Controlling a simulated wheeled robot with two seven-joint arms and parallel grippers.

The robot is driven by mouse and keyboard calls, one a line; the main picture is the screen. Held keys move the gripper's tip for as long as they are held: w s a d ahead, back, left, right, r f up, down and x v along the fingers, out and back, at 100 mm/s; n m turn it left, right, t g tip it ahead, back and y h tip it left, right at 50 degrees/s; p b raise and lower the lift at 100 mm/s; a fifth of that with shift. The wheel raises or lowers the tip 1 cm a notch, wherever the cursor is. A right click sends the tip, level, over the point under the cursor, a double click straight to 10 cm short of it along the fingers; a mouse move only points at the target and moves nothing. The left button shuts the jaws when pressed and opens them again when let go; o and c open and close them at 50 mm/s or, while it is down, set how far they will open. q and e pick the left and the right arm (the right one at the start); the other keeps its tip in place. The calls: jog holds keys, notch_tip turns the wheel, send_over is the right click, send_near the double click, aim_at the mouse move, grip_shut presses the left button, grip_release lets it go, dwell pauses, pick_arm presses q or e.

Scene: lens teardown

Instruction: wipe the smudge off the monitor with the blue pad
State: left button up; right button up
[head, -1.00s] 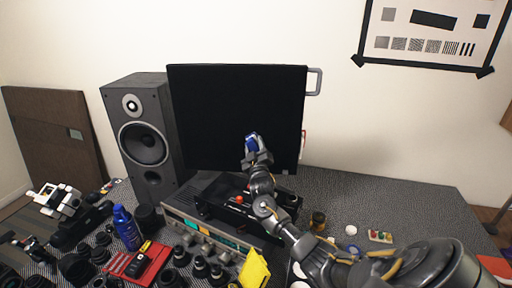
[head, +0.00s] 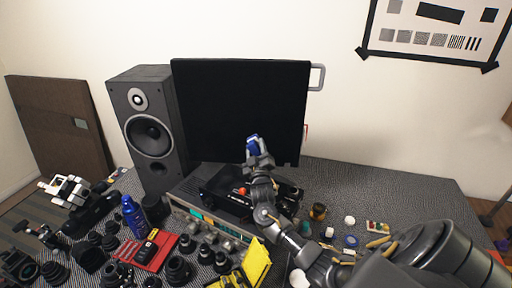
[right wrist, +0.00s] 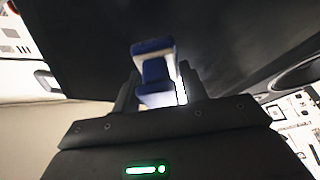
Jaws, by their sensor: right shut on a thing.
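The black monitor (head: 230,105) stands upright at the back of the table. No smudge can be made out on its dark screen. My right gripper (head: 256,158) is in front of the lower middle of the screen, shut on the blue pad (head: 252,145). In the right wrist view the pad (right wrist: 154,72) sits between the two fingers, with a white block-like part and its blue face toward the dark screen (right wrist: 230,40). I cannot tell whether the pad touches the screen. My left gripper is not in view.
A tall speaker (head: 150,130) stands left of the monitor. A silver receiver (head: 205,222) and a black box (head: 225,190) lie below the screen. Lenses, a blue bottle (head: 133,216), a red tray (head: 156,255) and a yellow item (head: 253,265) crowd the front.

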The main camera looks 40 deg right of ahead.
aim_at(255, 151)
jog(key=shift+s+a+r+p, duration=0.15)
jog(key=shift+s+a+p, duration=0.45)
jog(key=shift+p, duration=0.2)
jog(key=shift+s+a+p, duration=0.3)
jog(key=shift+s+a, duration=0.15)
jog(key=shift+s, duration=0.05)
